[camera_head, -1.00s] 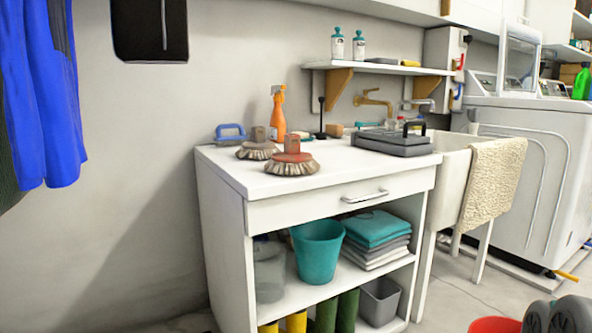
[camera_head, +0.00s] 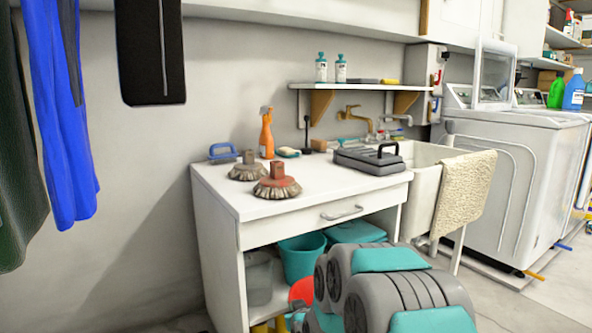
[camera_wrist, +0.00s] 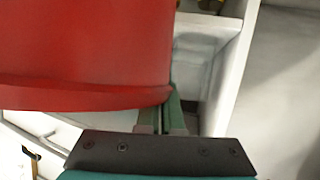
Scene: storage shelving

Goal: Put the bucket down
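The red bucket (camera_wrist: 85,50) fills the upper left of the wrist view, its lower edge right at my gripper (camera_wrist: 163,118). My gripper seems closed on its edge, though the bucket hides part of the fingers. In the head view a small part of the red bucket (camera_head: 302,291) shows beyond my arm, in front of the white cabinet (camera_head: 222,230). My arm hides the rest of it and my gripper there.
Brushes (camera_head: 277,182), an orange spray bottle (camera_head: 266,135) and a grey case (camera_head: 370,160) stand on top. A sink with a towel (camera_head: 463,190) is to the right.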

